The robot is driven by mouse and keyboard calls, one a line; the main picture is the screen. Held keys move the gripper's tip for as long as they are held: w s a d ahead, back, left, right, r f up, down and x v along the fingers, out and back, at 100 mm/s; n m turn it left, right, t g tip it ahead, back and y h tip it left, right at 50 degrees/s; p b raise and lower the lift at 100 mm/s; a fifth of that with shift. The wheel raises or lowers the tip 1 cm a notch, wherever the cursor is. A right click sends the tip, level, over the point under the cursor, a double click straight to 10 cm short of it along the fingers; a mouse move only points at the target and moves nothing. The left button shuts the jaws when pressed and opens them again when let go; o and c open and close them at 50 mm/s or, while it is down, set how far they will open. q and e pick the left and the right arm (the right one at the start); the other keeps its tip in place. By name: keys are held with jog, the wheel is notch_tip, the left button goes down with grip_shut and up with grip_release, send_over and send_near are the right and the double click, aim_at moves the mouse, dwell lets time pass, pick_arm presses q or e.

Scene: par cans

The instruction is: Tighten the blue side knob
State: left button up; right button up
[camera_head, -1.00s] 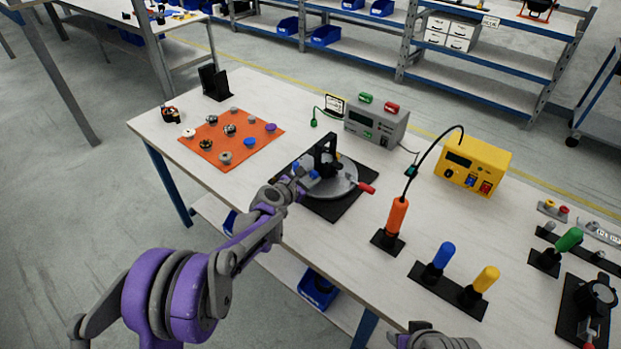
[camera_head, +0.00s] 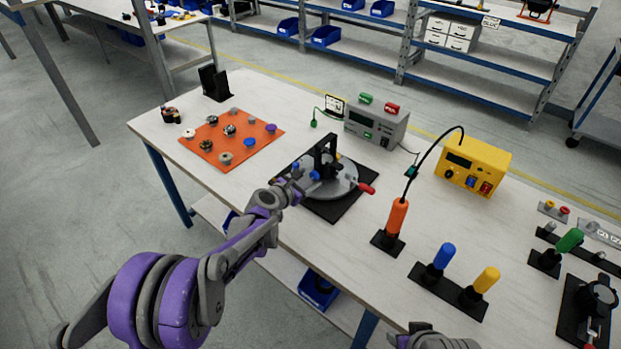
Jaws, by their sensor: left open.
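The round grey fixture (camera_head: 341,185) stands on a black base plate (camera_head: 330,212) near the middle of the table. It has a dark upright bracket (camera_head: 325,152) and a red-tipped handle (camera_head: 366,188) on its right. The small blue side knob (camera_head: 314,175) shows on the fixture's left side. My left gripper (camera_head: 302,183) is open, close to the knob at the fixture's left edge. Its fingers are small, and I cannot tell whether they touch the knob. At the bottom edge, part of my right arm shows; its gripper fingers are not visible.
An orange mat (camera_head: 237,155) with several small knobs lies to the left. A grey meter (camera_head: 377,125) and a yellow power unit (camera_head: 473,163) stand behind. An orange-handled tool (camera_head: 397,220) and blue and yellow handles (camera_head: 443,257) stand upright to the right.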

pick_arm(q)
jog(key=v, duration=0.9)
jog(key=shift+s, duration=0.1)
